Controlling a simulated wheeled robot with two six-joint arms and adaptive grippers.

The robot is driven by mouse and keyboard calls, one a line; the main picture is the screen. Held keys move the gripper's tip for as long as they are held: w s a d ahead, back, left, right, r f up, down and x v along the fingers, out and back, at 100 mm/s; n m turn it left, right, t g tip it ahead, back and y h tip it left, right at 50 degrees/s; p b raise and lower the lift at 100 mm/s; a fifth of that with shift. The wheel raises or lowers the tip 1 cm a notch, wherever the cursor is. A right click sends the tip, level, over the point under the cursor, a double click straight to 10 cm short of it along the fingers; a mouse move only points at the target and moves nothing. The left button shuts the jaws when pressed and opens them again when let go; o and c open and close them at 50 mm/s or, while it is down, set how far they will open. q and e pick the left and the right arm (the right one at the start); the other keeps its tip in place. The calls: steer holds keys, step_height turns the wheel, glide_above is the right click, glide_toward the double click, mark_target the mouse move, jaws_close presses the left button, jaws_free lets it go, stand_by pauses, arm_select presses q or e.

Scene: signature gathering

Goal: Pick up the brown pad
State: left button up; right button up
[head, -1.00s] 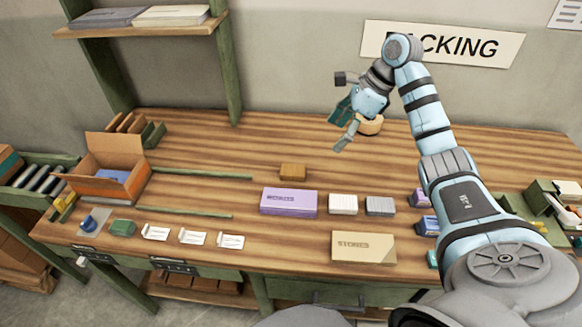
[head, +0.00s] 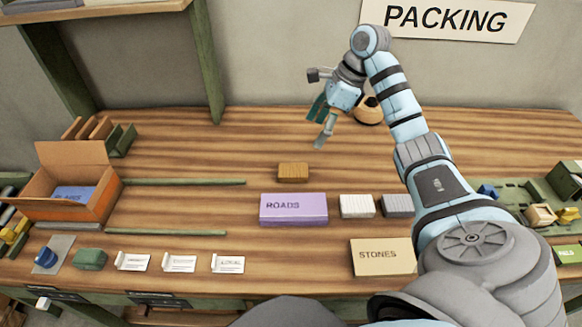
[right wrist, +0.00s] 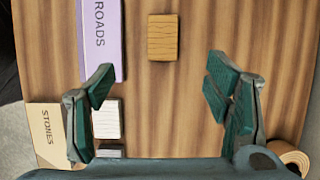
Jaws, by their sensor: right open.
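The brown pad (head: 293,172) is a small ribbed block lying on the wooden table behind the purple ROADS box. In the right wrist view the pad (right wrist: 163,38) lies ahead of the fingers, near the top middle, apart from them. My right gripper (head: 322,123) is open and empty, above the table, behind and slightly right of the pad. Its two spread green fingers (right wrist: 160,95) show in the right wrist view with bare wood between them. My left gripper is not in view.
The purple ROADS box (head: 293,208) stands just in front of the pad. White (head: 357,206) and grey (head: 397,205) blocks lie to its right, with the STONES box (head: 382,257) in front. A tape roll (head: 368,110) sits behind the gripper. An orange carton (head: 104,201) stands left.

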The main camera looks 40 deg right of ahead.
steer(key=b, duration=0.5)
glide_toward(293, 170)
steer(key=shift+x, duration=0.8)
steer(key=x, duration=0.7)
steer(key=shift+f, duration=0.1)
steer(key=c, duration=1)
